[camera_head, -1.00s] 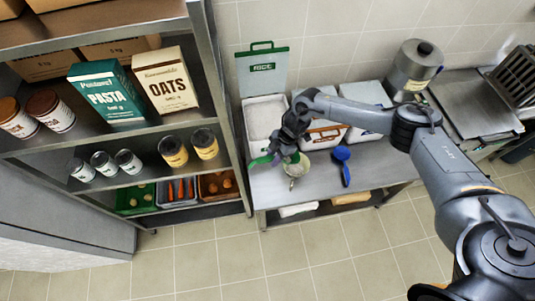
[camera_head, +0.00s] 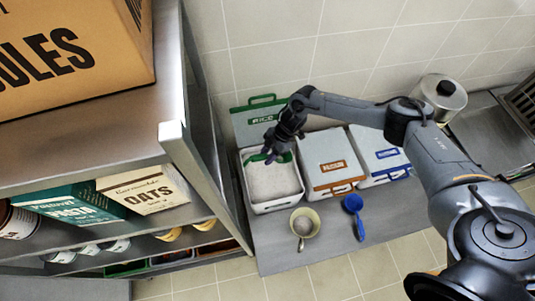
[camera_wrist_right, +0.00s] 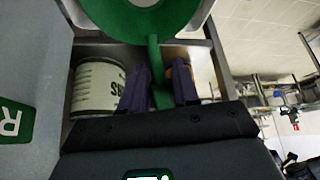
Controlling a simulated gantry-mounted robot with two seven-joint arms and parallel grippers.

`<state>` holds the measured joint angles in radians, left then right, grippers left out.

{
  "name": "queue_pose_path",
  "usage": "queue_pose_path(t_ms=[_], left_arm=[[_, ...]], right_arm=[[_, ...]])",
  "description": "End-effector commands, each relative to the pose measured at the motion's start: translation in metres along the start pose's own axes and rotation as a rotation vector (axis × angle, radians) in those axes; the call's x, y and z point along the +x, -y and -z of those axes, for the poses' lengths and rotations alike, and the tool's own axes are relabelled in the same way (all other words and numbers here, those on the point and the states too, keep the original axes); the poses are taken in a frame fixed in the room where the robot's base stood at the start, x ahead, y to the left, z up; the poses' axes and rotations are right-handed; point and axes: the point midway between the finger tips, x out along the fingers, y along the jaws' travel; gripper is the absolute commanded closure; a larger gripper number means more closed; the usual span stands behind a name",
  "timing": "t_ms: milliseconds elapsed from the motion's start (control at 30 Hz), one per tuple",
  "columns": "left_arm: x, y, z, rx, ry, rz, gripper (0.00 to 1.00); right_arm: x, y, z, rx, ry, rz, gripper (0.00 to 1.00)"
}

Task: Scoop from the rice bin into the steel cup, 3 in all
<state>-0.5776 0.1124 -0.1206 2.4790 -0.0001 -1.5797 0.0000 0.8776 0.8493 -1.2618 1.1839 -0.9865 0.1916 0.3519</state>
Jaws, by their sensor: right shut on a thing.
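The rice bin (camera_head: 248,191) is open and holds white rice; its green-edged lid (camera_head: 240,127) stands up behind it. My right gripper (camera_head: 273,146) is shut on the handle of a green scoop (camera_head: 257,157), over the back part of the bin. The right wrist view shows the scoop (camera_wrist_right: 122,20) beyond the two fingers (camera_wrist_right: 160,88); I cannot tell how much rice it holds. A round cream vessel (camera_head: 314,214) stands in front of the bin, with a greyish rounded shape and handle, perhaps the steel cup (camera_head: 304,226), in it. My left gripper is not in view.
Two shut bins, one with a brown label (camera_head: 332,167) and one with a blue label (camera_head: 388,155), stand right of the rice bin. A blue scoop (camera_head: 353,205) lies on the counter (camera_head: 277,256). A stocked shelf (camera_head: 190,175) rises at the left. A steel pot (camera_head: 441,97) stands at the back right.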

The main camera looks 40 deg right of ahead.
Motion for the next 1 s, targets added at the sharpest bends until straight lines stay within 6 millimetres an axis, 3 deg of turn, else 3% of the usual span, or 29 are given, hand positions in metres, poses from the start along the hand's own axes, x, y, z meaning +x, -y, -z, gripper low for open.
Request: queue_pose_path(t_ms=[467, 1000], left_arm=[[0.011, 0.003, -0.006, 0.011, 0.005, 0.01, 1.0], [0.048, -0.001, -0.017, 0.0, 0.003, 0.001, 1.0]], right_arm=[[0.013, 0.0, -0.008, 0.0, -0.003, 0.001, 1.0], [0.053, 0.0, -0.031, 0.0, -0.003, 0.001, 1.0]])
